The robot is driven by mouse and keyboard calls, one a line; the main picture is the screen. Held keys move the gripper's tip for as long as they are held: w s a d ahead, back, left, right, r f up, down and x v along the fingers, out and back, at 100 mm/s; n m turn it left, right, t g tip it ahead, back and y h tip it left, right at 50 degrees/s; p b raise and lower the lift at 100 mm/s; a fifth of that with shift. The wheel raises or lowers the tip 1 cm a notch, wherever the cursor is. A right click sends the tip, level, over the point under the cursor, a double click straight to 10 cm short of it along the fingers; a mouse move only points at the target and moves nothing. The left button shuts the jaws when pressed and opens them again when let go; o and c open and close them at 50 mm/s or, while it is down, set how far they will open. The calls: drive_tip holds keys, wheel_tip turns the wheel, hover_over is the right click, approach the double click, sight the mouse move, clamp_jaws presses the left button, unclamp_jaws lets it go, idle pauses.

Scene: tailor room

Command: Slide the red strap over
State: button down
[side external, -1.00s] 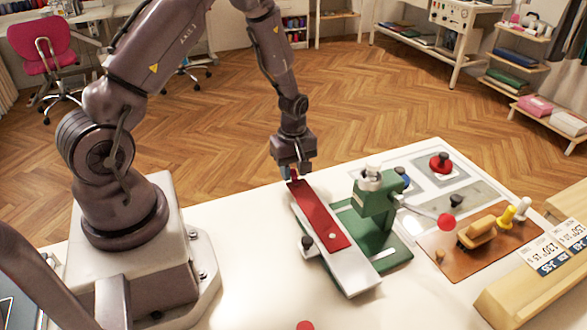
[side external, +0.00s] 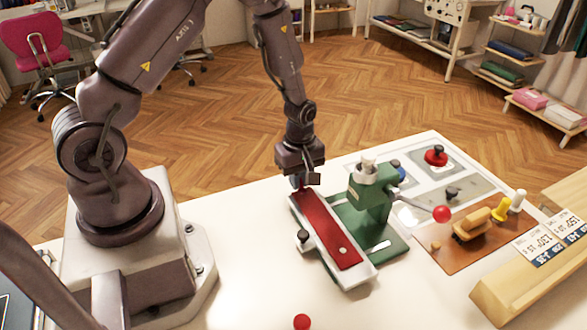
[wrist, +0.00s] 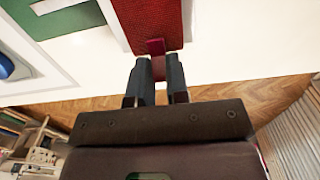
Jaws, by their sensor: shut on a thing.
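The red strap (side external: 327,232) lies flat along a white tray (side external: 363,279), with a pale round spot near its front end. My gripper (side external: 300,184) is at the strap's far end. In the wrist view my gripper (wrist: 158,70) is shut on a small red tab at the end of the strap (wrist: 150,18). The green press (side external: 372,205) stands just right of the strap on its green base. The exact contact of the fingers is hidden in the side view.
A black knob (side external: 303,236) stands at the tray's left side. A red ball-ended lever (side external: 441,214) reaches right from the press. A brown mat (side external: 460,258) carries a tan block (side external: 472,224) and pegs. A red ball (side external: 302,322) is at the front edge. White table is clear at left.

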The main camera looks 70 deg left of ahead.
sight(319, 216)
drive_tip(key=shift+d, duration=4.75)
drive_tip(key=c, duration=1)
unclamp_jaws()
drive_tip(key=shift+c, duration=0.2)
wheel_tip(319, 216, up, 13)
drive_tip(key=shift+a, duration=0.1)
